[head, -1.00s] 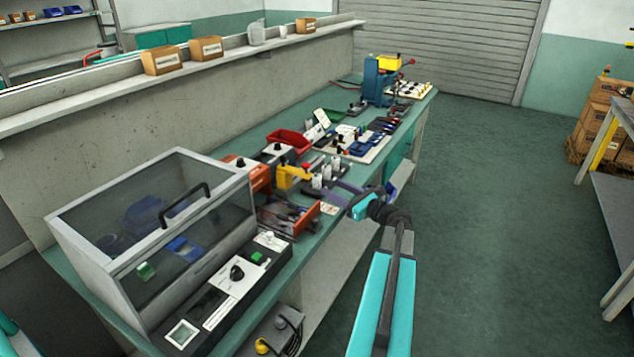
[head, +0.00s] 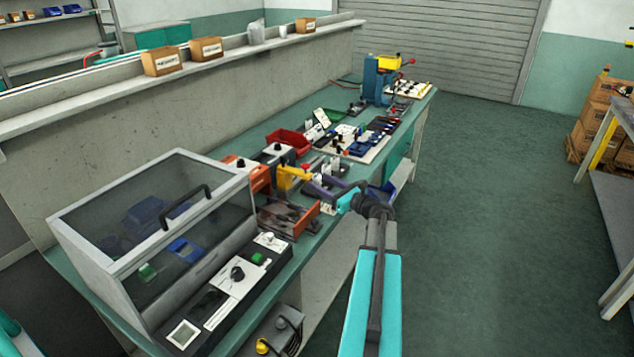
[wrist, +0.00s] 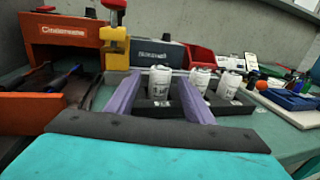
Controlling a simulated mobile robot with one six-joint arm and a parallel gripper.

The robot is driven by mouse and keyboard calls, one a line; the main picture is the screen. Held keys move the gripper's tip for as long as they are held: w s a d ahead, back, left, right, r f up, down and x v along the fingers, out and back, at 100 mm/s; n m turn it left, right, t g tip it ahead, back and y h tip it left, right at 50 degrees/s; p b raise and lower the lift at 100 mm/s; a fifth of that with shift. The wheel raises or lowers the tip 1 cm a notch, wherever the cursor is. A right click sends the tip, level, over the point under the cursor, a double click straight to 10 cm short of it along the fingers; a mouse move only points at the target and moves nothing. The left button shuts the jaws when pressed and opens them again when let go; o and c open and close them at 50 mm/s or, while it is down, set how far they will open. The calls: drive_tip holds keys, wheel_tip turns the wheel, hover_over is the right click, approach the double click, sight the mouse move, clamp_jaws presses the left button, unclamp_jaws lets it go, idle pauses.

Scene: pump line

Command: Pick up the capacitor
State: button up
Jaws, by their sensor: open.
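Several white cylindrical capacitors stand upright in a dark holder (wrist: 240,108) on the bench. In the wrist view, the nearest capacitor (wrist: 160,90) shows between the two purple fingers of my gripper (wrist: 158,80). A middle capacitor (wrist: 199,80) and a right capacitor (wrist: 229,84) stand to the right, outside the fingers. My gripper is open, with visible gaps on both sides of the nearest capacitor. In the head view my gripper (head: 314,185) reaches low over the bench edge at the holder and partly hides the capacitors.
An orange tester (wrist: 60,42) and a yellow clamp (wrist: 115,42) stand behind left. A grey box (wrist: 160,54) is directly behind the capacitors. An open orange drawer box (head: 290,217) lies left; a red bin (head: 288,141) is behind. A hooded cabinet (head: 150,220) fills the near bench.

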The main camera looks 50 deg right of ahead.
drive_tip(key=shift+w, duration=1.35)
drive_tip(key=c, duration=1.1)
drive_tip(key=shift+r, duration=0.15)
drive_tip(key=shift+c, duration=0.2)
drive_tip(key=shift+r, duration=0.45)
wheel_tip(320, 180, up, 2)
drive_tip(key=shift+r, duration=0.25)
drive_tip(key=s+d+b, duration=0.1)
drive_tip(key=s+d, duration=0.1)
drive_tip(key=s, duration=0.5)
drive_tip(key=s+d+r+b, duration=0.1)
drive_tip(key=s+d, duration=0.1)
drive_tip(key=s, duration=0.6)
drive_tip(key=shift+s+r, duration=0.15)
drive_tip(key=shift+s, duration=0.15)
